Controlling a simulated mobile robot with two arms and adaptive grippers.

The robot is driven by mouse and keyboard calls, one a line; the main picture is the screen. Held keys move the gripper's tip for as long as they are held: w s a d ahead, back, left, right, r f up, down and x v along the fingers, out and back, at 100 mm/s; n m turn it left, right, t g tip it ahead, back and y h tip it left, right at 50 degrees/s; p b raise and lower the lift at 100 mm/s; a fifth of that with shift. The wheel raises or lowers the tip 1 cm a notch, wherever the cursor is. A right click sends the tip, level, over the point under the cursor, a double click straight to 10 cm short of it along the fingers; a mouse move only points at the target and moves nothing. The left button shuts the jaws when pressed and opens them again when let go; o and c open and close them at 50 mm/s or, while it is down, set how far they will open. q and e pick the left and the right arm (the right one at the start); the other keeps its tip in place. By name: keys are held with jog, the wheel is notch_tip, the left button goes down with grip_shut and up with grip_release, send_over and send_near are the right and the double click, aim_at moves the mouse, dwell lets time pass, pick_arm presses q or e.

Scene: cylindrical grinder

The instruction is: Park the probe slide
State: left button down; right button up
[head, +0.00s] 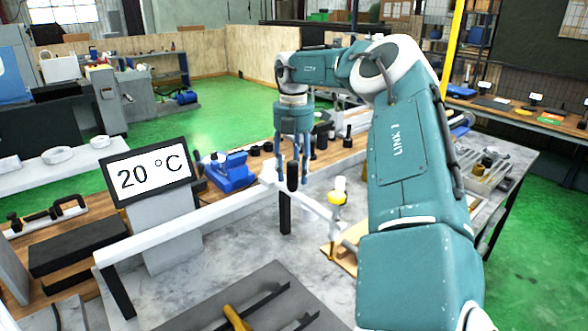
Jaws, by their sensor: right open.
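A long white rail (190,220) runs above the grey table from the lower left toward the middle. At its far right end is a white cross arm (315,204), which seems to be part of the probe slide. My left gripper is not in view.
A display reading 20 °C (153,175) stands left of the rail. A blue vise (229,171) and several dark parts sit behind it. A dark plate with a yellow-handled tool (236,318) lies in front. A light wooden board (345,250) lies under the probe.

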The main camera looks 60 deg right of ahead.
notch_tip(320, 180, up, 10)
jog(key=shift+d+r, duration=0.1)
jog(key=shift+r, duration=0.15)
jog(key=shift+s, duration=0.1)
dwell(0.5)
